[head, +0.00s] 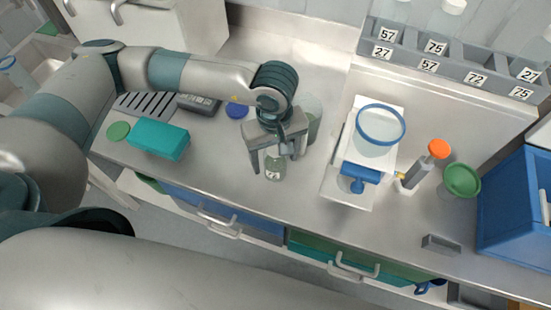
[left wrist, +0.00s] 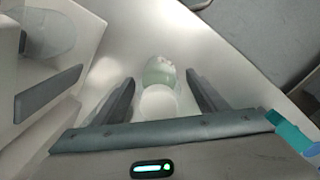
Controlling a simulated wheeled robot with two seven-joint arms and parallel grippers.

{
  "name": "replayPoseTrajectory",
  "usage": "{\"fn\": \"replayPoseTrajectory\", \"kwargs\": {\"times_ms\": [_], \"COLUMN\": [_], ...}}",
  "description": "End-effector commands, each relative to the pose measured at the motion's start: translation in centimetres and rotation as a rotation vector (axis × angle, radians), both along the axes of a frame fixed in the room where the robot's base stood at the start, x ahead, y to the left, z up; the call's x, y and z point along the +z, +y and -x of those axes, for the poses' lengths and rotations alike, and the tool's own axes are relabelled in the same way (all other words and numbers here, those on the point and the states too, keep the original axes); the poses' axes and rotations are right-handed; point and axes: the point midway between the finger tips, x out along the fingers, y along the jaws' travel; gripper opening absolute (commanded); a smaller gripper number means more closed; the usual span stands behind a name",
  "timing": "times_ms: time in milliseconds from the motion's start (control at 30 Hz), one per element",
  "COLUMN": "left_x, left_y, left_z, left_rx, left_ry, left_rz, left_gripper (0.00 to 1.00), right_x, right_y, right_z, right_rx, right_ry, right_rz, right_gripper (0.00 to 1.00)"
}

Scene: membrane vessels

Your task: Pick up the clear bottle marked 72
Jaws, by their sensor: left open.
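A small clear bottle (head: 275,169) with a pale label stands on the steel bench below my left gripper. The number on its label is too small to read surely. My left gripper (head: 274,153) is open and points down over this bottle. In the left wrist view the bottle (left wrist: 160,70) and its white cap (left wrist: 157,103) show between the two spread fingers, with gaps on both sides. A second clear vessel (head: 314,118) stands just behind and right of the gripper, partly hidden by it. My right gripper is in neither view.
A white device with a blue-rimmed round vessel (head: 380,126) stands right of the gripper. Beyond it are an orange-capped bottle (head: 438,149), a green funnel (head: 461,180) and a blue bin (head: 515,215). A teal box (head: 159,140) lies left. A grey numbered rack (head: 455,70) is at the back.

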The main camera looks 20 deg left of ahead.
Motion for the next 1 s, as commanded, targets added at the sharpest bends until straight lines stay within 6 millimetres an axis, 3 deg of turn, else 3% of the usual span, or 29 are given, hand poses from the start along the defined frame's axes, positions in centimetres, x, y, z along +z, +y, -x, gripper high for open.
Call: {"fn": "replayPoseTrajectory", "kwargs": {"times_ms": [100,333,800,867,1000], "left_x": [-0.9,-3.2,-3.4,-3.4,-3.4], "left_y": [-0.2,-0.2,-0.2,-0.2,-0.1], "left_z": [0.1,0.0,0.0,0.0,0.0], "left_rx": [0.002,0.002,0.001,0.001,0.002], "left_ry": [0.004,0.002,0.000,0.000,0.000], "left_rz": [-0.002,0.001,0.000,0.000,0.000], "left_gripper": [0.66,0.66,0.66,0.57,0.23], "right_x": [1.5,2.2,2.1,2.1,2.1], "right_y": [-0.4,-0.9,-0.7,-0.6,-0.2], "right_z": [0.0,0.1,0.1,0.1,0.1], "right_rx": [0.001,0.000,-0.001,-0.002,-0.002], "right_ry": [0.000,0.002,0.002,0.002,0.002], "right_rz": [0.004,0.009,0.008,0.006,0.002], "right_gripper": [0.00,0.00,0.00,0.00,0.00]}}
